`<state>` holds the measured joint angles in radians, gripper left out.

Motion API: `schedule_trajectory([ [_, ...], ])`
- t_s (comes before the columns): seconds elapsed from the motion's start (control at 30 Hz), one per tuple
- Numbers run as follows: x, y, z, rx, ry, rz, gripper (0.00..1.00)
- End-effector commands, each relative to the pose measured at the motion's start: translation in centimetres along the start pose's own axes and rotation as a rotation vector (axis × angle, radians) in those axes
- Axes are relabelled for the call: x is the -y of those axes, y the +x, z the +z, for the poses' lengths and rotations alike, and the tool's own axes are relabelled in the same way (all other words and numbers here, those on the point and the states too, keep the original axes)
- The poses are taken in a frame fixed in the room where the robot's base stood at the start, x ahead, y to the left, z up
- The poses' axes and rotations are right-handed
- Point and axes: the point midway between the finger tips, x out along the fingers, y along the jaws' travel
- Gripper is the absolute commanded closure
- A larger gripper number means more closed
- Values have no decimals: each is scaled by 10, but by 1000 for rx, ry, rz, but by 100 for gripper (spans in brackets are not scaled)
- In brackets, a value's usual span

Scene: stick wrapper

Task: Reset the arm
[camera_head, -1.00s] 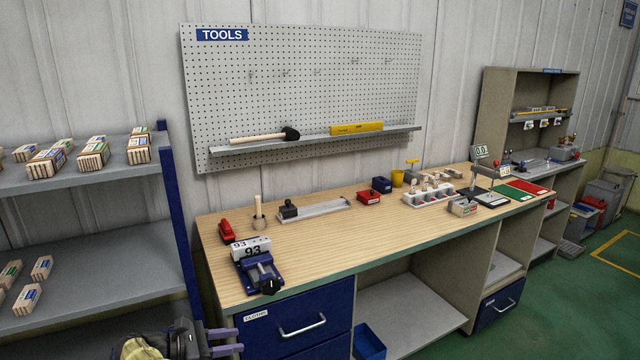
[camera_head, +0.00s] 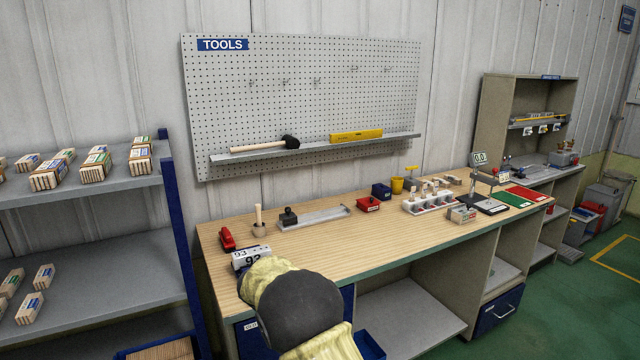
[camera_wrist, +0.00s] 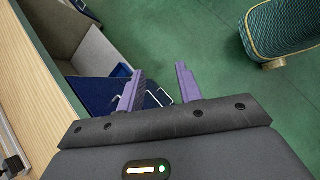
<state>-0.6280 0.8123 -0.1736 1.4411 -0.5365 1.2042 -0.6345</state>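My gripper (camera_wrist: 158,88) shows in the wrist view with its two purple fingers apart and nothing between them. Beyond the fingers are a blue drawer front (camera_wrist: 92,92) with a metal handle, and the green floor. In the head view my arm covers the front left of the workbench (camera_head: 370,228), and my gripper's fingers are hidden there.
A shelf with wooden blocks (camera_head: 80,188) stands at the left, its blue post near my arm. A pegboard (camera_head: 300,95) with a mallet (camera_head: 265,146) and yellow level (camera_head: 356,135) hangs behind the bench. The green floor (camera_head: 590,290) is open at the right.

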Motion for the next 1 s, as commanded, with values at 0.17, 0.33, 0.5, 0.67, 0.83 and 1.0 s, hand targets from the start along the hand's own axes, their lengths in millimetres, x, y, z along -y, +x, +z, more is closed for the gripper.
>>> schedule_trajectory([
  [0.17, 23, 13, 60, -165, 243, -120, 65],
  [0.33, 56, 20, 106, -302, 502, -224, 65],
  [0.5, 95, 22, 147, -415, 782, -317, 65],
  [0.67, 137, 21, 181, -499, 1061, -391, 65],
  [0.83, 177, 22, 206, -555, 1323, -445, 65],
  [1.0, 192, 23, 213, -572, 1426, -461, 65],
])
